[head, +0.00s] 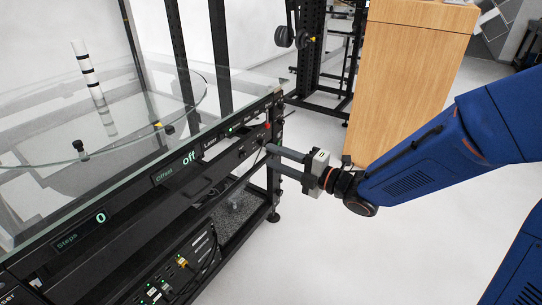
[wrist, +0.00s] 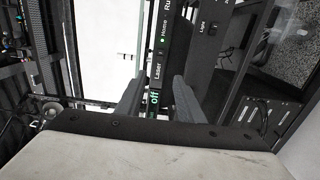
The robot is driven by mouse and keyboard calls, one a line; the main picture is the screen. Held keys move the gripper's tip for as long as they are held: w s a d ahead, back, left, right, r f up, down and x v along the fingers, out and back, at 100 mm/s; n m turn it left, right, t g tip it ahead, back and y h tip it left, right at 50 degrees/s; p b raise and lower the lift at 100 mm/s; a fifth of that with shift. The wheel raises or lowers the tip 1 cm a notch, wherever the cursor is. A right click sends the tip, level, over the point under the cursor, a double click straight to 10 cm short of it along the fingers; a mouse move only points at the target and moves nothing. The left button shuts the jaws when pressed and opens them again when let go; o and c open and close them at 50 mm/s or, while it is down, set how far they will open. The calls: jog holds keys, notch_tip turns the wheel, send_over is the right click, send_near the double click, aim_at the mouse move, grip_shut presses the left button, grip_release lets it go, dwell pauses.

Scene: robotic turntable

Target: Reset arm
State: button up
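My gripper (head: 269,156) is at the right end of the turntable's black front panel (head: 130,205) in the head view. Its two fingers point left towards the panel; I cannot tell whether they touch it. In the wrist view the fingers stand apart with an empty gap (wrist: 158,84) between them. The panel also shows there, with labels "Laser", "Home" and "Light" and a green "off" display (wrist: 154,99). In the head view the "Steps" display (head: 101,217) reads 0 and the "Offset" display (head: 188,158) reads off.
A glass top (head: 130,130) covers the turntable frame, with a black-and-white striped rod (head: 90,72) on the left. A wooden cabinet (head: 400,80) stands behind my arm. A rack with weights (head: 292,38) is at the back. The floor (head: 340,250) in front is clear.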

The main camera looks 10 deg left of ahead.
jog(key=w+d+r+m+t+h, duration=0.1)
jog(key=w+d+m+t+h, duration=0.1)
jog(key=w+d+m+h, duration=0.3)
jog(key=w+d+r+m+t+h, duration=0.1)
jog(key=d+m+t, duration=0.15)
jog(key=d, duration=0.45)
jog(key=s+d+m+h, duration=0.2)
jog(key=d+m+h, duration=0.6)
jog(key=d, duration=0.7)
jog(key=s+d+f+m+g+h, duration=0.2)
jog(key=s+d+m+g+h, duration=0.1)
jog(key=s+d+m, duration=0.7)
jog(key=s+d+f+m+g, duration=0.1)
jog(key=s+m, duration=0.5)
jog(key=s, duration=1)
jog(key=d+g, duration=0.1)
jog(key=g, duration=0.1)
jog(key=shift+s+d+f+g, duration=0.2)
jog(key=shift+s+g, duration=0.05)
jog(key=shift+g, duration=0.1)
